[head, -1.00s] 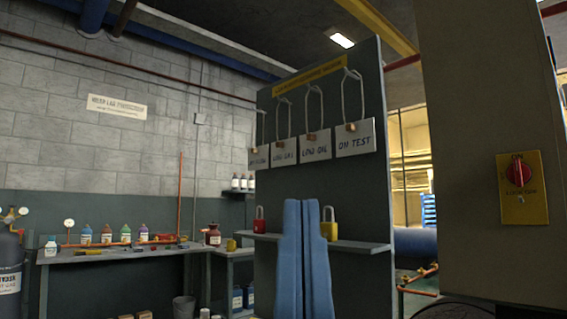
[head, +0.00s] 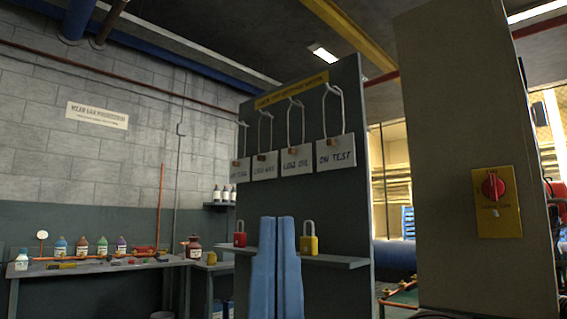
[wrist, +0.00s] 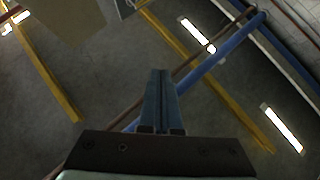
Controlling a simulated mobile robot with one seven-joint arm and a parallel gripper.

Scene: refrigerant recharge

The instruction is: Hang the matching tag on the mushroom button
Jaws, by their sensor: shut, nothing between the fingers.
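Several white tags hang on wire loops from a dark board. They include ON TEST (head: 335,153), LOW OIL (head: 296,161) and LOW GAS (head: 265,166); the leftmost tag (head: 240,171) is hard to read. A red knob (head: 493,186) with a pale mark sits on a yellow plate (head: 509,216) on the pillar at right. I cannot tell whether it is the mushroom button. My gripper's blue fingers (head: 277,222) point up in front of the board, below the tags, shut and empty. They also show shut in the wrist view (wrist: 162,75), against the ceiling.
The board's shelf (head: 342,262) holds a red padlock (head: 240,238) and a yellow padlock (head: 309,243). A bench (head: 100,267) with several bottles stands at left. The beige pillar (head: 440,130) rises at right; a gap shows between it and the board.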

